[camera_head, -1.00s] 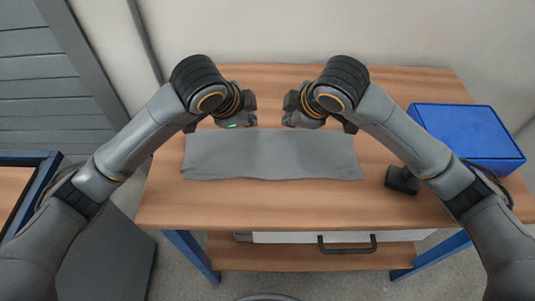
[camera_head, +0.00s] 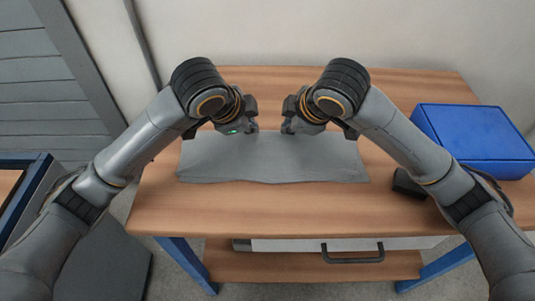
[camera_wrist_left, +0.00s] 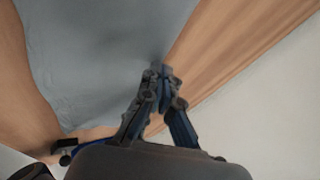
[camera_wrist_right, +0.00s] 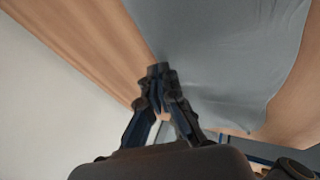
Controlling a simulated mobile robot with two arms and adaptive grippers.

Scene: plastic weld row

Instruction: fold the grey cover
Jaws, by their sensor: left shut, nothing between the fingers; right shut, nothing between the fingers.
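The grey cover (camera_head: 270,165) lies flat as a wide strip across the middle of the wooden table, its front edge slightly wavy. It fills much of the left wrist view (camera_wrist_left: 100,60) and the right wrist view (camera_wrist_right: 225,55). My left gripper (camera_wrist_left: 160,72) is shut and empty, its tips at the cover's back edge. My right gripper (camera_wrist_right: 158,70) is shut and empty, also at the back edge. In the head view both grippers hang close together over the back middle of the cover, and their fingertips are partly hidden there. Whether the tips touch the cloth I cannot tell.
A closed blue box (camera_head: 475,140) stands at the table's right. A small black object (camera_head: 408,184) lies beside it, partly behind my right arm. The wooden table (camera_head: 290,212) is clear in front of the cover.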

